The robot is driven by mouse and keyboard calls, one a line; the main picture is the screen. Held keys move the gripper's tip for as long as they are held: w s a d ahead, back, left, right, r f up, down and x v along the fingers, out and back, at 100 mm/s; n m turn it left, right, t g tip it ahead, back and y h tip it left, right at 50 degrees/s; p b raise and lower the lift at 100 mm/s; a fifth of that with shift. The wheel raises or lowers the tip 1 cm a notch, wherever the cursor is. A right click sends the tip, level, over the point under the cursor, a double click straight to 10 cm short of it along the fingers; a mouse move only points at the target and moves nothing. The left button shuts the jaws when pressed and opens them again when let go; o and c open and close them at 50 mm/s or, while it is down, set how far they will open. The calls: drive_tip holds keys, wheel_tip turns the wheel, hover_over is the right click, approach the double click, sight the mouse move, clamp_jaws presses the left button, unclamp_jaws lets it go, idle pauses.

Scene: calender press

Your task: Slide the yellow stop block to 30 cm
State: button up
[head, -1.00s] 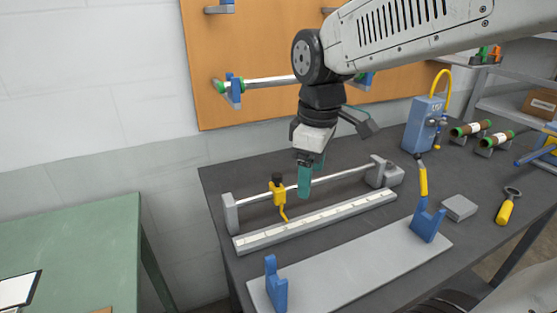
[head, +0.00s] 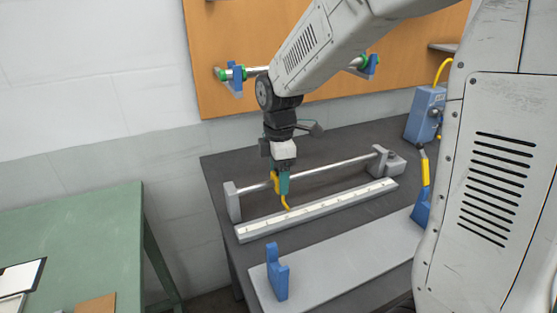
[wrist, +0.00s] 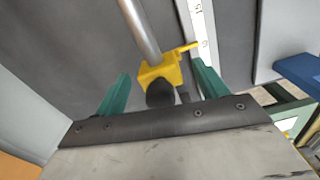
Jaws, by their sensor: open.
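The yellow stop block (head: 276,181) sits on a round metal rail (head: 325,167), with its thin yellow pointer reaching towards the white scale (head: 320,208). In the head view my gripper (head: 283,184) is right at the block, pointing down and hiding part of it. In the wrist view the block (wrist: 163,72) with its black knob lies between the two teal fingers of my gripper (wrist: 160,92). The fingers are open, with a gap on each side of the block. The scale (wrist: 203,35) shows a "15" near the pointer; the exact reading is too small to tell.
Grey end supports (head: 232,202) hold the rail at both ends. In front lies a grey plate (head: 340,262) with blue brackets (head: 277,272). A blue device (head: 424,112) stands at the back right. A green table (head: 75,235) is at the left.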

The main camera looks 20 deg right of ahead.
drive_tip(key=shift+f, duration=0.65)
drive_tip(key=c, duration=1.1)
drive_tip(key=shift+d, duration=6.05)
drive_tip(key=shift+d, duration=3.55)
drive_tip(key=o, duration=1.1)
